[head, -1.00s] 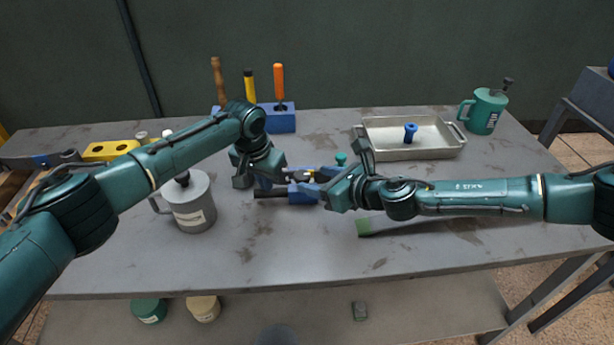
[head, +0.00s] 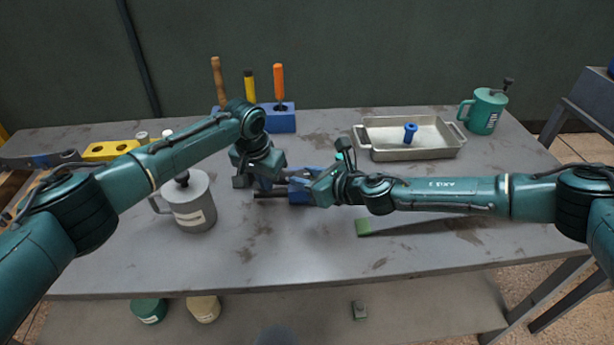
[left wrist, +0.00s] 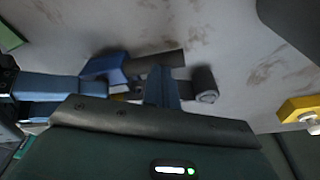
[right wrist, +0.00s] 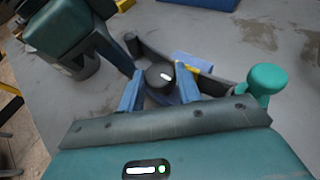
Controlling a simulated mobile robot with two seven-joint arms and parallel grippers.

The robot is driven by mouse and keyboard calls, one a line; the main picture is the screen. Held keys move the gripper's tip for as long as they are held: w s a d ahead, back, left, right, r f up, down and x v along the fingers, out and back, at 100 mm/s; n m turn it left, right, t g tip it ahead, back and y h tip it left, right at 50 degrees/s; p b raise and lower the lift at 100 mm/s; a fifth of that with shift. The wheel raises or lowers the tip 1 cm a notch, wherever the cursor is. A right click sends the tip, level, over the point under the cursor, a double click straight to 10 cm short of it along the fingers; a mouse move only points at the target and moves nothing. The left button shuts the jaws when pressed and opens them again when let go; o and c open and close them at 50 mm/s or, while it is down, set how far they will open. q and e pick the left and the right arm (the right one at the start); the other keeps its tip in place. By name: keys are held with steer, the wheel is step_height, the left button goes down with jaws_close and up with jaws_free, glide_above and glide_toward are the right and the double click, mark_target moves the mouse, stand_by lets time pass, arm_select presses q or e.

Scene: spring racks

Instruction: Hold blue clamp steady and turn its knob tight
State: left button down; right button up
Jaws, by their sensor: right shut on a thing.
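The blue clamp (head: 300,196) lies at the middle of the table, with a dark bar and a blue body, between my two grippers. Its round black knob (right wrist: 160,76) with a white mark sits between the blue fingers of my right gripper (right wrist: 158,92), which is shut on it. My left gripper (left wrist: 162,80) has its fingers close together at the clamp's bar and looks shut on it. The clamp's body (left wrist: 104,68) also shows in the left wrist view. The grippers hide much of the clamp in the head view.
A grey canister (head: 190,205) stands left of the clamp. A blue tool block (head: 281,120) and a metal tray (head: 380,151) stand behind. A teal-topped object (right wrist: 266,80) stands close to my right gripper. The front table is clear.

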steer(key=c, duration=0.4)
steer(key=shift+o, duration=0.2)
steer(key=shift+a+m+h, duration=0.15)
steer(key=shift+m+h, duration=0.15)
steer(key=m+t+h, duration=0.1)
steer(key=m+h, duration=0.1)
steer(key=m+t+h, duration=0.1)
steer(key=m+h, duration=0.1)
steer(key=shift+s+a+t, duration=0.2)
steer(key=shift+a+t, duration=0.05)
steer(key=shift+t, duration=0.05)
steer(key=shift+a+m+t+h, duration=0.1)
steer(key=shift+m+t+h, duration=0.4)
steer(key=shift+m+h, duration=1.1)
steer(key=shift+h, duration=0.3)
steer(key=o, duration=1)
